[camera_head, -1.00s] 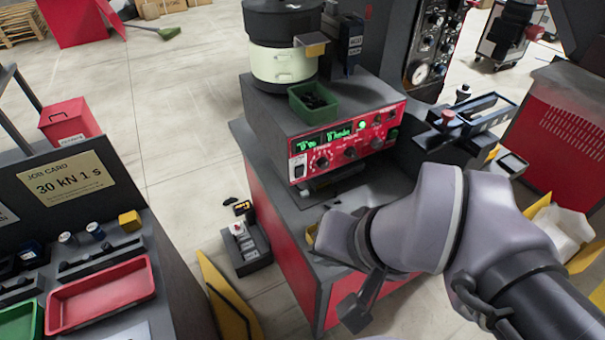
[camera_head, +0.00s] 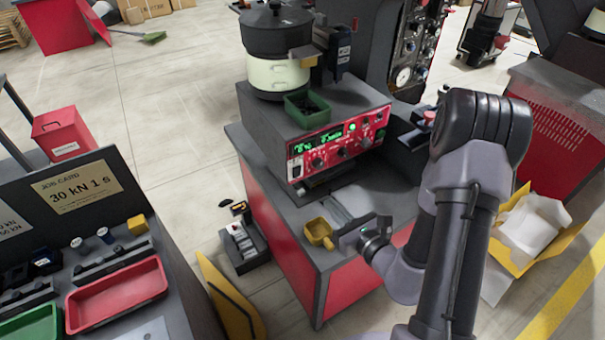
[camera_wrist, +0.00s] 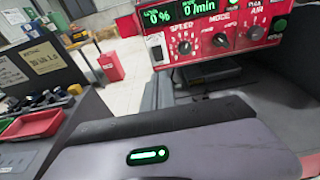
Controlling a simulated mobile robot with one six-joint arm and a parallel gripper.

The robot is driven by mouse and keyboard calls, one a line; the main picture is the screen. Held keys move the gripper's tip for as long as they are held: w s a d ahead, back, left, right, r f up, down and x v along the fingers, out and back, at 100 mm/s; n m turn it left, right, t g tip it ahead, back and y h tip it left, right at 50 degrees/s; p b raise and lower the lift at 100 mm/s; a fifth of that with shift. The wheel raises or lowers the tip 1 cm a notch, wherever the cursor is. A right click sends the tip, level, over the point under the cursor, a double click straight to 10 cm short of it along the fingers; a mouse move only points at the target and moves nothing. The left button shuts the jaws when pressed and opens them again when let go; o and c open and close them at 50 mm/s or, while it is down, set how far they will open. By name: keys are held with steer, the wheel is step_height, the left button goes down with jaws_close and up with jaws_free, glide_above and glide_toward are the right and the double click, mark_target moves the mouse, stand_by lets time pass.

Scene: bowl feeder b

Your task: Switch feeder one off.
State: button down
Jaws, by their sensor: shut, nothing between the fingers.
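The feeder (camera_head: 310,118) stands on a red and grey bench, with a round bowl (camera_head: 278,58) on top. Its red front panel (camera_head: 345,140) has a green lit display, knobs and a lit green button. A pale rocker switch (camera_head: 296,167) sits at the panel's left end; its position is too small to tell. The wrist view shows the panel (camera_wrist: 215,50) close up, reading "0 %" and "0 /min". My gripper (camera_head: 345,237) is shut and empty, low over the bench in front of the panel and apart from it. Its fingertips are unclear in the wrist view.
A yellow scoop-like cup (camera_head: 319,232) lies just left of my gripper. A small green bin (camera_head: 307,108) sits on the feeder. A side bench with a red tray (camera_head: 117,295) is at the left, and a yellow box (camera_head: 530,235) at the right. Space before the panel is clear.

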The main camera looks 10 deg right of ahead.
steer(key=b, duration=1)
glide_toward(298, 171)
steer(key=b+x, duration=0.1)
steer(key=x, duration=0.4)
steer(key=shift+w+a+f, duration=0.15)
steer(key=shift+w+f, duration=0.05)
steer(key=shift+w, duration=0.1)
steer(key=shift+w+a+r, duration=0.1)
steer(key=shift+w, duration=0.3)
